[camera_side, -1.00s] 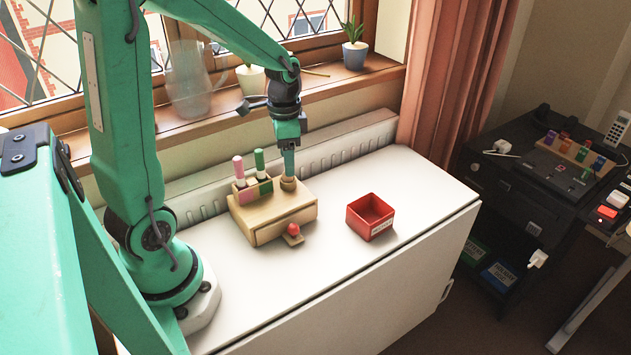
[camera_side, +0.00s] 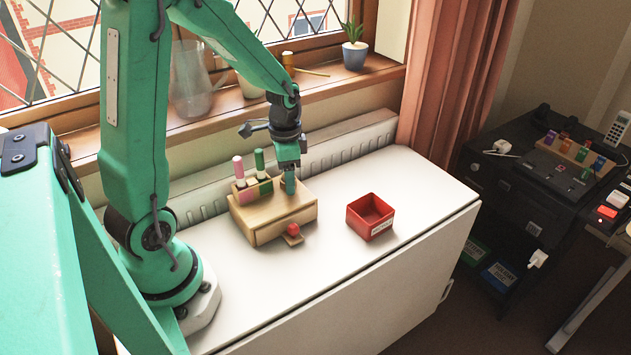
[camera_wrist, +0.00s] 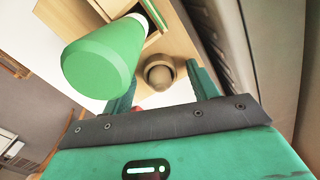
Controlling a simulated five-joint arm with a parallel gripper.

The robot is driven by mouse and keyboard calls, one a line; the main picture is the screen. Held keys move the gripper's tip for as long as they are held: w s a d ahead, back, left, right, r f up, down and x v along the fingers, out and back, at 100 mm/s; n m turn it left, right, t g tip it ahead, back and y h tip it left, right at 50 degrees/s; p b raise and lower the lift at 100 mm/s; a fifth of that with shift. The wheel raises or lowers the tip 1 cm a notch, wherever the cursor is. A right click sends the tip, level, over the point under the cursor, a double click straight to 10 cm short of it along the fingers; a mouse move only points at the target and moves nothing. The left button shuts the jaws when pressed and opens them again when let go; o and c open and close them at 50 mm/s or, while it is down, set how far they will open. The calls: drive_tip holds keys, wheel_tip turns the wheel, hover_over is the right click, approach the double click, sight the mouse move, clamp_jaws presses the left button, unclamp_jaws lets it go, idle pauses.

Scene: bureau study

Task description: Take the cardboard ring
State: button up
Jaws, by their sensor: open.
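The cardboard ring (camera_wrist: 151,80) looks like a brown band around a rounded wooden knob on top of a small wooden box (camera_side: 272,215). It lies between my two fingers in the wrist view. In the side view my fingers hide most of it. My gripper (camera_side: 290,188) is over the box's back right part, pointing down. Its fingers (camera_wrist: 163,75) are apart, one on each side of the ring; I cannot tell whether they touch it.
A green-topped marker (camera_wrist: 100,62) looms close beside the fingers. It stands in a holder with a pink-topped marker (camera_side: 238,167). A red ball-like knob (camera_side: 293,229) is at the box's front. A red open bin (camera_side: 371,217) stands to the right, with clear white top around it.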

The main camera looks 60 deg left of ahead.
drive_tip(key=c, duration=1)
drive_tip(key=shift+r, duration=0.15)
drive_tip(key=shift+r, duration=0.9)
wheel_tip(320, 180, up, 2)
drive_tip(key=shift+r, duration=0.2)
drive_tip(key=s+d+r, duration=0.2)
drive_tip(key=d+r, duration=0.4)
drive_tip(key=d, duration=0.5)
drive_tip(key=shift+s+d+r, duration=0.15)
drive_tip(key=shift+d+r, duration=0.1)
drive_tip(key=shift+r, duration=0.05)
